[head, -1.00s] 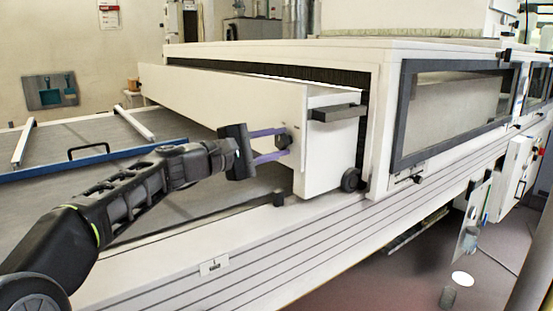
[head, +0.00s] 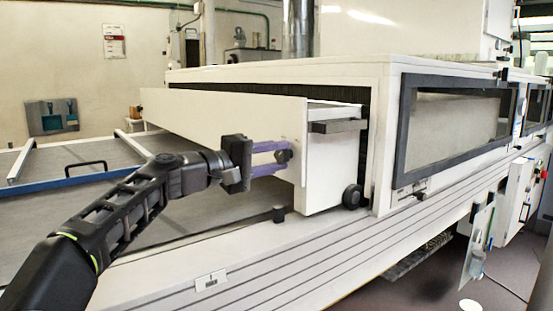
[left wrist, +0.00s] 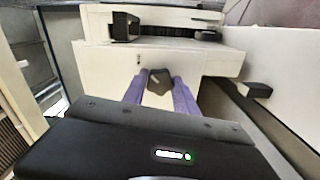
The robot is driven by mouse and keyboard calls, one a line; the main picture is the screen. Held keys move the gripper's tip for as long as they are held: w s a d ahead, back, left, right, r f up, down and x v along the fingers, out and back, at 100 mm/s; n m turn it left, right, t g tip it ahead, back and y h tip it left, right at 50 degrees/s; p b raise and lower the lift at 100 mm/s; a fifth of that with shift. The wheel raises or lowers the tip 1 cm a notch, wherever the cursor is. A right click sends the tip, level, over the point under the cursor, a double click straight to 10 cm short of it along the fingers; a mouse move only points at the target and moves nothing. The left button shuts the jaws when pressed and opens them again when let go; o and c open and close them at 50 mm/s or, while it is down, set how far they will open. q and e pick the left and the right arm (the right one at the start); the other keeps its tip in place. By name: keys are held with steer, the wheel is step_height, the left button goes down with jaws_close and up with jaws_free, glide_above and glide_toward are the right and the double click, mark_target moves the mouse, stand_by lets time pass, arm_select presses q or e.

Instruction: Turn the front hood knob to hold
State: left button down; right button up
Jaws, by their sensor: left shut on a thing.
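The front hood knob (head: 283,156) is a small dark faceted knob on the end face of the white hood (head: 225,112). My left gripper (head: 272,158) reaches in from the left with its purple fingers on either side of the knob, shut on it. In the left wrist view the knob (left wrist: 158,86) sits between the two purple finger ends (left wrist: 160,90), one on each side. Small marks show on the panel near the knob, too small to read. My right gripper is not in view.
A dark handle bar (head: 338,126) and a black round wheel (head: 352,196) stick out right of the knob. A small black block (head: 278,213) stands on the white ledge below. A blue-edged frame with a black handle (head: 86,167) lies on the grey bed at left.

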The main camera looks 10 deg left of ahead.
arm_select(q)
steer(key=c, duration=1)
jaws_free()
steer(key=shift+o, duration=0.2)
steer(key=v, duration=0.7)
steer(key=shift+s+a+b, duration=0.2)
steer(key=shift+s+b, duration=0.1)
steer(key=shift+b, duration=0.1)
